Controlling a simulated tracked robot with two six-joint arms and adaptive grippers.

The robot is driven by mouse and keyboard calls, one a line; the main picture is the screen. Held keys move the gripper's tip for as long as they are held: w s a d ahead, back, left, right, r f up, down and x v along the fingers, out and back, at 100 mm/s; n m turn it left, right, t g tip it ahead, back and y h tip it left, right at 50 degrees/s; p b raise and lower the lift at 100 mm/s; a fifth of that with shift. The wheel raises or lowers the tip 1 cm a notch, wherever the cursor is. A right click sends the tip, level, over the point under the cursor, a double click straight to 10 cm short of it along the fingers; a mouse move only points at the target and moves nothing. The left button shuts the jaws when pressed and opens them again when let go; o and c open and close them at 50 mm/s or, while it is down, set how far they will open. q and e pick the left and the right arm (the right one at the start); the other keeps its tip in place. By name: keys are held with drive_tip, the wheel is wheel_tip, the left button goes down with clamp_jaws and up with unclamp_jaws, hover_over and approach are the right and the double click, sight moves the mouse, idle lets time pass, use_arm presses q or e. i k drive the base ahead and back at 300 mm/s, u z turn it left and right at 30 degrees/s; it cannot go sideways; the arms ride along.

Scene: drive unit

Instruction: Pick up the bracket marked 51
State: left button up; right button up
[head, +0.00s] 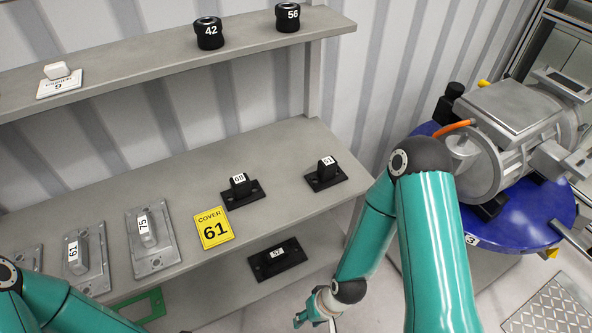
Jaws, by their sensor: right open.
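The bracket marked 51 (326,174) is a small black block on a flat black base with a white label, at the right end of the grey middle shelf. Its label is small and partly hard to read. My right gripper (305,318) is at the bottom of the head view, below and in front of that shelf, well apart from the bracket. It is open, with nothing seen in it. My left arm shows at the bottom left, but its gripper is out of view.
A similar black bracket (240,191) stands left of it, and another (279,258) lies on the lower shelf. A blue round table (540,215) carries the drive unit (508,120) at right.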

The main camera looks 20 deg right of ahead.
sight(327, 176)
drive_tip(key=z, duration=0.65)
drive_tip(key=i, duration=0.15)
drive_tip(key=u, duration=2.4)
drive_tip(key=k, duration=1.55)
drive_tip(key=z, duration=1)
drive_tip(key=i, duration=1.2)
drive_tip(key=z, duration=0.1)
